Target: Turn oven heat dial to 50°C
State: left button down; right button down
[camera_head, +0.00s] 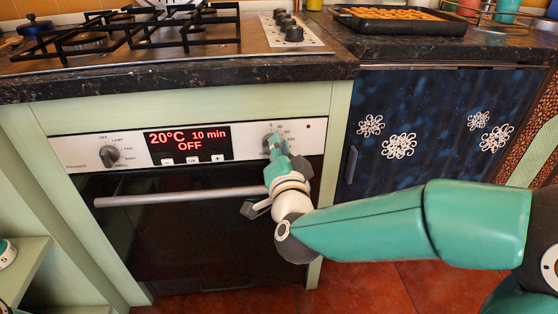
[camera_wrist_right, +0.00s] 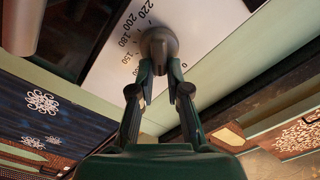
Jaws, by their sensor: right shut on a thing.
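The oven (camera_head: 180,225) is built in below the counter, with its door closed and a long handle across it. Its display (camera_head: 188,143) reads 20°C, 10 min and OFF in red. My right gripper (camera_head: 275,147) is at the right end of the oven panel and hides most of the heat dial there. In the right wrist view the gripper (camera_wrist_right: 159,78) is shut on the grey round heat dial (camera_wrist_right: 158,45), one finger on each side. Numbers such as 150, 180, 200 and 220 show on the white panel around it. My left gripper is not in view.
A mode dial (camera_head: 110,156) sits at the left of the panel. The oven handle (camera_head: 180,196) runs below my right gripper. A gas hob (camera_head: 150,40) and a baking tray (camera_head: 400,22) with food are on the dark counter above.

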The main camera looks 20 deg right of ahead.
jog(key=shift+s+d+f+m+b, duration=0.1)
jog(key=shift+f+m+b, duration=0.1)
jog(key=shift+m+b, duration=0.4)
jog(key=shift+d+f+m+b, duration=0.1)
jog(key=shift+f+m+b, duration=0.1)
jog(key=shift+m+b, duration=0.4)
jog(key=c, duration=1.1)
grip_release()
jog(key=shift+r, duration=0.1)
jog(key=shift+c, duration=0.2)
jog(key=shift+r, duration=0.1)
jog(key=shift+s+a, duration=0.15)
jog(key=shift+s, duration=0.15)
jog(key=v, duration=1.1)
jog(key=shift+s, duration=0.2)
